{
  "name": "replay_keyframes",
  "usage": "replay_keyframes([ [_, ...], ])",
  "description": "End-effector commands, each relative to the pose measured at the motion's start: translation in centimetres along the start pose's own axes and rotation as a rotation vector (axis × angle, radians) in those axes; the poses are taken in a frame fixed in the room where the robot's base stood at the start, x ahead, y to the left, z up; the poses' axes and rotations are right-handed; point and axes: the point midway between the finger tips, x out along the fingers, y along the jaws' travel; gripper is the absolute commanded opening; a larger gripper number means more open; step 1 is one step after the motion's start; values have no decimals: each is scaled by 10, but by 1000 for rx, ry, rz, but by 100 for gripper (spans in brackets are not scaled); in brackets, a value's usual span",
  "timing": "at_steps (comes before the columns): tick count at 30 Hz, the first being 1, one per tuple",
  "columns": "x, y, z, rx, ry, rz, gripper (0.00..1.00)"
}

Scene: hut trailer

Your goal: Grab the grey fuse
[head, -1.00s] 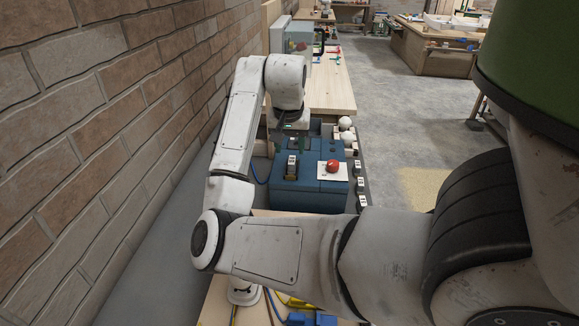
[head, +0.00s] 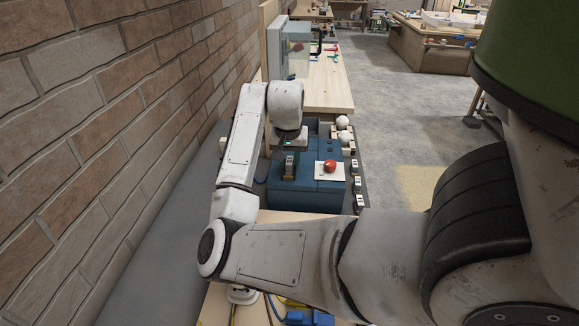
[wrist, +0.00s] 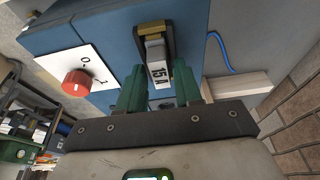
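The grey fuse (wrist: 157,68), with a white "15 A" label, sits in a dark holder with a brass-coloured end (wrist: 153,28) on the blue box (wrist: 105,35). My gripper (wrist: 158,88) has its two green fingers apart, one on each side of the fuse's near end. I cannot tell whether they touch it. In the head view my gripper (head: 290,158) is low over the blue box (head: 310,188), at the fuse holder. The fingers and wrist partly hide the fuse there.
A red knob (head: 330,166) on a white plate stands right of the holder. Several small labelled parts (head: 357,183) line the box's right side. White round knobs (head: 343,122) are behind. A brick wall (head: 100,120) is close on the left. A blue cable (wrist: 220,50) lies beside the box.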

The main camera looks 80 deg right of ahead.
Motion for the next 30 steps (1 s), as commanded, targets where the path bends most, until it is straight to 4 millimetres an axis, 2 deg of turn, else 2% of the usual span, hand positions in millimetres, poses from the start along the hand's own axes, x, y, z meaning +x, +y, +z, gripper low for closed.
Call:
replay_keyframes([
  [1,0,0,0,0,0,0,29],
  [10,0,0,0,0,0,0,0],
  [23,-3,0,-1,0,2,0,0],
  [30,-25,0,-8,2,3,-1,0],
])
